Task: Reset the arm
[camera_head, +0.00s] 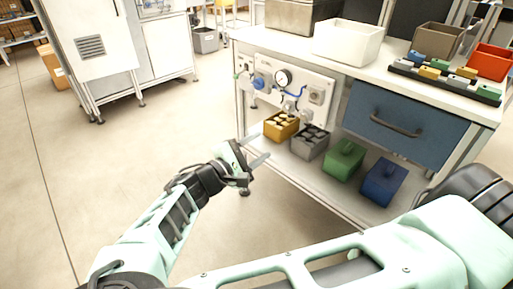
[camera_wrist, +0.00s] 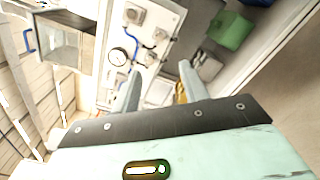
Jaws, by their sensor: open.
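My gripper (camera_head: 259,150) is at the end of my outstretched arm, in front of the left end of the workbench in the head view. Its two fingers are apart and empty. In the wrist view, my gripper (camera_wrist: 160,85) shows both fingers spread, pointing at the bench's gauge panel (camera_wrist: 148,40) and lower shelf. The yellow bin (camera_head: 281,126) stands on the lower shelf just beyond my gripper in the head view. In the wrist view it is partly hidden behind the right finger.
The workbench (camera_head: 300,48) has a lower shelf with a grey bin (camera_head: 310,142), a green bin (camera_head: 344,160) and a blue bin (camera_head: 384,182). A blue drawer (camera_head: 400,122) is above them. A white cabinet (camera_head: 95,45) stands at the back left. Open floor (camera_head: 75,160) lies left of my arm.

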